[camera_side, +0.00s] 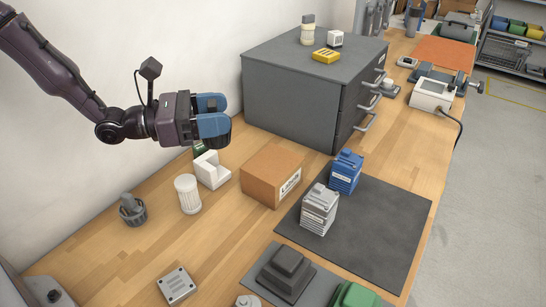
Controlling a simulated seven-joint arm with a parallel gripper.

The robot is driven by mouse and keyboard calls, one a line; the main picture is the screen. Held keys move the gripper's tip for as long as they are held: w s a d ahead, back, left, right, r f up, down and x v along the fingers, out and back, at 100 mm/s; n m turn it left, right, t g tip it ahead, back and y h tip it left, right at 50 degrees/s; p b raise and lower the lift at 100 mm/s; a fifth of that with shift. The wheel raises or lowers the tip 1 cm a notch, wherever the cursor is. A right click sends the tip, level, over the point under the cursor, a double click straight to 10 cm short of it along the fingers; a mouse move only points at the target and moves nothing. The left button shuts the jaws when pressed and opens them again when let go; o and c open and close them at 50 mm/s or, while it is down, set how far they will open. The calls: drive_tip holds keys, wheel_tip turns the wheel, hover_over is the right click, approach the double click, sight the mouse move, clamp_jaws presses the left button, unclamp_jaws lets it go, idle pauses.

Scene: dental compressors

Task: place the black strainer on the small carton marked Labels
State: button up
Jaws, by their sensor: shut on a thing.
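My gripper (214,113) is in the air at the upper left, behind and to the left of the small carton and higher than it. Its blue fingers are shut on a dark thing, which I take to be the black strainer (221,139); the fingers hide most of it, and only a dark edge shows below them. The small brown carton marked Labels (262,172) stands on the wooden bench, with its label facing the front right. Its top is bare.
A white angled block (210,170), a white ribbed cylinder (187,194) and a dark ribbed cup-like part (133,210) stand left of the carton. A grey drawer cabinet (290,95) rises behind it. Blue (345,172) and grey (319,210) finned blocks stand to its right.

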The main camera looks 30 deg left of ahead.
drive_tip(key=w+d+f, duration=0.1)
drive_tip(key=w+f, duration=0.2)
drive_tip(key=w, duration=0.1)
drive_tip(key=w+d+f, duration=0.1)
drive_tip(key=w+f, duration=0.2)
drive_tip(key=w, duration=0.1)
drive_tip(key=w+d+f, duration=0.1)
drive_tip(key=w+f, duration=0.2)
drive_tip(key=w, duration=0.1)
drive_tip(key=shift+w, duration=0.3)
drive_tip(key=shift+w+d+f, duration=0.1)
drive_tip(key=shift+w+f, duration=0.2)
drive_tip(key=shift+f, duration=1.55)
drive_tip(key=shift+f, duration=0.2)
drive_tip(key=o, duration=0.9)
drive_tip(key=shift+r, duration=0.1)
